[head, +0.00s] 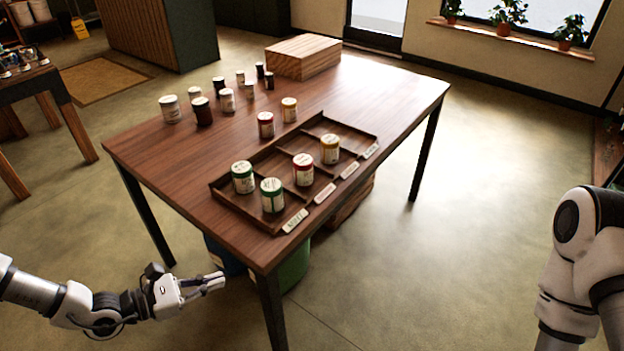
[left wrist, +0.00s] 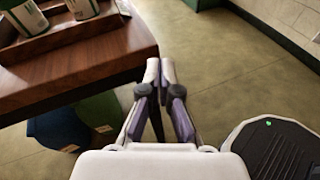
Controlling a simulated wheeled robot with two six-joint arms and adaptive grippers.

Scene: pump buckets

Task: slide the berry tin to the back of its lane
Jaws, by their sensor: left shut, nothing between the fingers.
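A cream tin with a red lid and band (head: 303,170), probably the berry tin, stands upright toward the front of the middle lane of the wooden tray (head: 258,222). Its lettering is too small to read. The lane behind it looks empty. Another red-banded tin (head: 265,125) stands on the table behind the tray. My left gripper (head: 218,281) is shut and empty, off the table's near left side and below its top, well apart from the tins. It also shows shut in the left wrist view (left wrist: 160,70). My right gripper is out of view.
Two green-banded tins (head: 243,177) (head: 272,195) stand in the left lane, and a yellow-banded tin (head: 330,149) in the right lane. Low dividers separate the lanes. Several tins and a wooden box (head: 303,57) stand farther back. The table edge (left wrist: 120,65) lies near my left gripper.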

